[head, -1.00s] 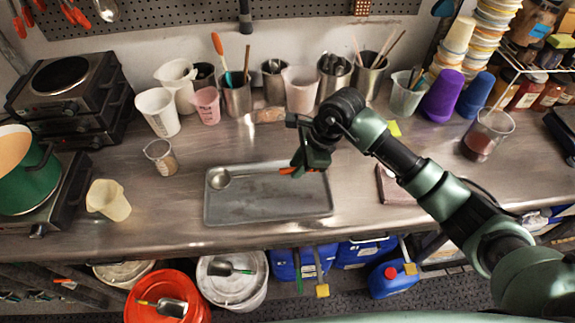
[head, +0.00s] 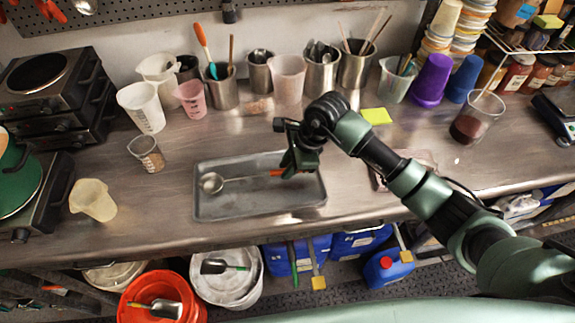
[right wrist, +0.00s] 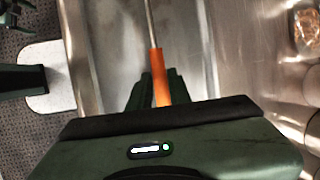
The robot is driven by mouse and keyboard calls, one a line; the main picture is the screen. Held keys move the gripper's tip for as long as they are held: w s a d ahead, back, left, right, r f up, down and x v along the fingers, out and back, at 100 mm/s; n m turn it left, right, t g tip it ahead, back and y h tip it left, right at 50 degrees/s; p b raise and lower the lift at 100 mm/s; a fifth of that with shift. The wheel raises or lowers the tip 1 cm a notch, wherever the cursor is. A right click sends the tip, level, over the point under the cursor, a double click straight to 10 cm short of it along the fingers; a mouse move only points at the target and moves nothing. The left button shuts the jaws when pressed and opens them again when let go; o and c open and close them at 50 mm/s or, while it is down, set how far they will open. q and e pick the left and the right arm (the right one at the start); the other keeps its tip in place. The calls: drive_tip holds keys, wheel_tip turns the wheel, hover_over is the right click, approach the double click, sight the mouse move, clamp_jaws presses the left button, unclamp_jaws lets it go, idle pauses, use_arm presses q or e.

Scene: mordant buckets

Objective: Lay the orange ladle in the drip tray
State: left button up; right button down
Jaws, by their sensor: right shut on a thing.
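The orange-handled ladle lies across the drip tray's (head: 240,208) outline, its metal bowl (head: 211,183) at the tray's left side and its thin shaft running right. My right gripper (head: 289,171) is shut on the orange handle, over the right part of the tray. In the right wrist view the orange handle (right wrist: 161,78) sits between the two dark fingers, with the shaft leading away. I cannot tell whether the bowl touches the tray floor. The handle's end is hidden by the gripper. The left gripper is not in view.
A small cup of granules (head: 147,155) and a cream beaker (head: 93,200) stand left of the tray. Cups and metal canisters (head: 323,70) line the back. A beaker of dark red liquid (head: 474,120) stands right. The bench's front edge is just below the tray.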

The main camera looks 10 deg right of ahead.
drive_tip(key=c, duration=1.2)
unclamp_jaws()
drive_tip(key=shift+c, duration=0.2)
drive_tip(key=b+v, duration=0.2)
drive_tip(key=v, duration=0.6)
drive_tip(key=shift+a+f, duration=0.1)
